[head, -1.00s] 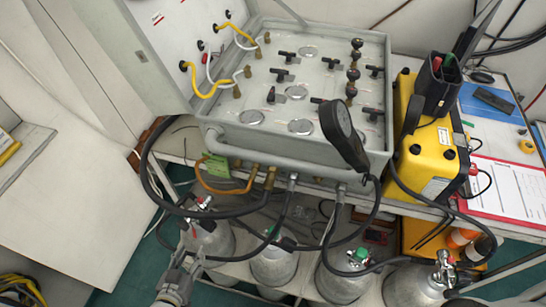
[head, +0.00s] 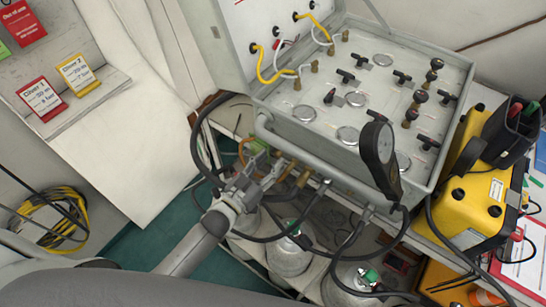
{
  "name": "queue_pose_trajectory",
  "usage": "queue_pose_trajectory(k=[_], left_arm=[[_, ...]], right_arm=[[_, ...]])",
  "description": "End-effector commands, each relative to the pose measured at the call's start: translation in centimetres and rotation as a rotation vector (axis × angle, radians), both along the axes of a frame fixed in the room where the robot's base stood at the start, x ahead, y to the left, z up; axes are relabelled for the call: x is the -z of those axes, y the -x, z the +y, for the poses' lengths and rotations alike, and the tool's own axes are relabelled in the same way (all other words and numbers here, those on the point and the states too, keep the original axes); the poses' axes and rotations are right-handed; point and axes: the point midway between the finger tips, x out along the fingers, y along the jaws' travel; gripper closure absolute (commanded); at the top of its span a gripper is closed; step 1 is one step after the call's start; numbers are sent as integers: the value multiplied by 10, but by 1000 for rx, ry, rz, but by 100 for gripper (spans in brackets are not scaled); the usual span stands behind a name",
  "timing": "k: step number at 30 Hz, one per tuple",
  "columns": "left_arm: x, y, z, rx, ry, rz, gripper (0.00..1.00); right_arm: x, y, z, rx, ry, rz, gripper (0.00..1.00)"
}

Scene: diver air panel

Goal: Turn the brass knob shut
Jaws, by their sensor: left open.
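The grey air panel (head: 350,165) stands open on the bench, its face carrying gauges, black knobs and small brass pieces (head: 297,84) by the hoses. Brass-coloured fittings (head: 302,179) also stick out below its front edge. I cannot tell which brass piece is the knob. My left gripper (head: 272,168) is open at the panel's lower left front corner, close to these front fittings and partly covering them. Whether it touches them is unclear. My right gripper is not in view.
Grey cylinders (head: 288,254) with black hoses are below. A yellow case (head: 477,200) is at the right. A coiled yellow-black hose (head: 60,215) hangs lower left.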

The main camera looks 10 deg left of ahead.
Motion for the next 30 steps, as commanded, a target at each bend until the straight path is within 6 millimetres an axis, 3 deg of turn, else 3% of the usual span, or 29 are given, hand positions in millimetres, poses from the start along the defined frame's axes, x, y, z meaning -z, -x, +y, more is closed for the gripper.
queue_pose_trajectory(k=[6, 15, 25, 30], left_arm=[[0, -15, -7, 0, 0, 1, 57], [1, -17, -7, 0, -1, 2, 58], [1, -16, -7, 0, -1, 2, 100], [1, -16, -7, 0, -6, -1, 100]], right_arm=[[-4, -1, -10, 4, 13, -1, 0], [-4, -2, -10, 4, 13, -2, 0], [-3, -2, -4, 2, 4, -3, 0], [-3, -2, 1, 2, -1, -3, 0]])
